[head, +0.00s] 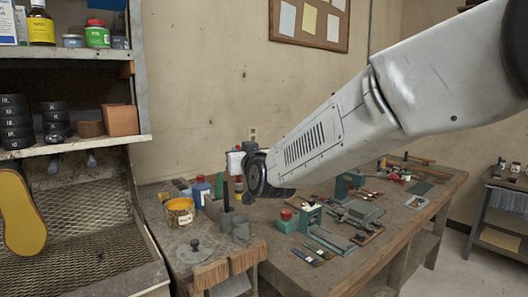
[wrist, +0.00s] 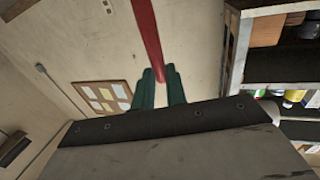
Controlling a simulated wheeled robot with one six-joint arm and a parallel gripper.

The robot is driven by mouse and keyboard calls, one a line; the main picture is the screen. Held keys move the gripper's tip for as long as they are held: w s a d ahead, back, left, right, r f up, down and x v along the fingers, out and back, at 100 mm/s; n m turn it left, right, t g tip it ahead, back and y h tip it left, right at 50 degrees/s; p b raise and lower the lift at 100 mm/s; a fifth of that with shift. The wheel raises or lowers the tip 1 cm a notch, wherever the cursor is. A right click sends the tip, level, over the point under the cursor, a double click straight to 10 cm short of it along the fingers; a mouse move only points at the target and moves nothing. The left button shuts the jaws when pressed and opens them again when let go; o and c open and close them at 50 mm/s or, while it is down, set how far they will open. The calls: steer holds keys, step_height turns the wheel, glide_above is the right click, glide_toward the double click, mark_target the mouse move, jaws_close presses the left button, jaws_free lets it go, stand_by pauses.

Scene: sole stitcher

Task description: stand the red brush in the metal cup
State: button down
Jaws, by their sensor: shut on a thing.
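In the wrist view my gripper (wrist: 160,76) has two dark green fingers shut on the red brush (wrist: 146,32). The brush's red handle runs from between the fingers to the top edge of the picture, where it is cut off; its bristles are not clear. In the head view my arm's end hangs above the left part of the workbench, and my fingers are hard to make out. A grey cup (head: 240,230) stands on the bench below my wrist, beside other grey upright containers; I cannot tell surely which is the metal cup. The brush appears apart from the bench.
On the workbench (head: 350,274), a yellow tub (head: 180,211) and blue bottle (head: 201,191) stand left of the cups. A green machine (head: 349,184) and loose tools lie to the right. A shelf unit (head: 75,146) stands at the left. A noticeboard (wrist: 104,95) hangs on the wall.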

steer(key=shift+s+f, duration=0.2)
steer(key=shift+f, duration=5.2)
steer(key=c, duration=1.3)
jaws_free()
steer(key=shift+c, duration=0.2)
glide_toward(240, 188)
steer(key=shift+w+f, duration=0.2)
steer(key=shift+w, duration=0.15)
